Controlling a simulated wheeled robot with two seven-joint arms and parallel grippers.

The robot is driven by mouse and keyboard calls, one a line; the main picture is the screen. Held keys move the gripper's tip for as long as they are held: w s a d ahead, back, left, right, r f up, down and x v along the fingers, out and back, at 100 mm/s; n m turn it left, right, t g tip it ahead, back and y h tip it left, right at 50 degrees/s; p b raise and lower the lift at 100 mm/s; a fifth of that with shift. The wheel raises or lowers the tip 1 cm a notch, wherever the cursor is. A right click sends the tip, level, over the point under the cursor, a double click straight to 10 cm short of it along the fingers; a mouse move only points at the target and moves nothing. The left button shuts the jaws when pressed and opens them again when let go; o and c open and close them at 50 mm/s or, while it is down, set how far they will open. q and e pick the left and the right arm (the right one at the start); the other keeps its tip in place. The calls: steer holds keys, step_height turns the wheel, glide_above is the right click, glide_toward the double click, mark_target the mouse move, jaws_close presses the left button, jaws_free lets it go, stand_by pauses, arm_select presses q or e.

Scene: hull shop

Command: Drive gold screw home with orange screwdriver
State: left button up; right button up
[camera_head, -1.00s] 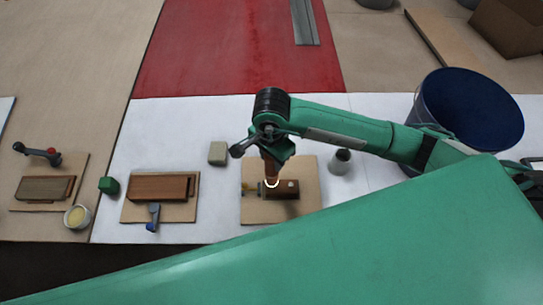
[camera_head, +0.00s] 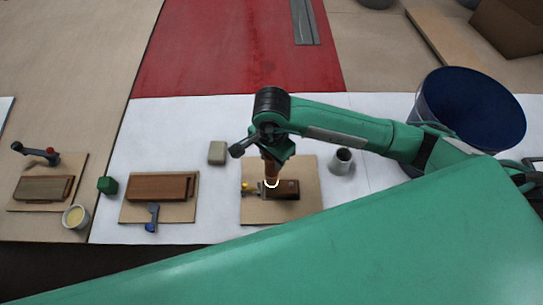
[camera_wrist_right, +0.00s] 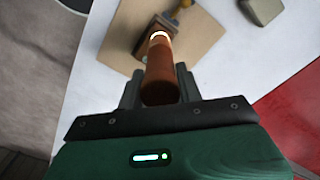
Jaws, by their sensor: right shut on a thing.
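The orange screwdriver (camera_head: 271,170) is held upright by my right gripper (camera_head: 272,157). In the right wrist view the orange-brown handle (camera_wrist_right: 161,68) sits between the fingers of the shut gripper (camera_wrist_right: 159,88). A bright white ring shows at its far end. The screwdriver stands over the left part of a dark brown block (camera_head: 287,193) on a tan board (camera_head: 300,214). The block also shows in the wrist view (camera_wrist_right: 143,45). I cannot make out the gold screw; the screwdriver may hide it. I cannot tell whether the tip touches anything. My left gripper is not in view.
A yellow-handled clamp (camera_head: 249,187) is at the block's left side. A beige block (camera_head: 217,153), a grey cup (camera_head: 342,161) and a blue bucket (camera_head: 470,108) stand around the board. Another board with a wooden block (camera_head: 160,186) and blue clamp (camera_head: 152,222) lies left.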

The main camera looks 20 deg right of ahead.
steer(key=shift+f+b, duration=0.35)
steer(key=shift+b, duration=0.65)
stand_by(2.4)
steer(key=shift+r, duration=0.1)
steer(key=shift+r+p, duration=1.25)
steer(key=shift+r, duration=2.15)
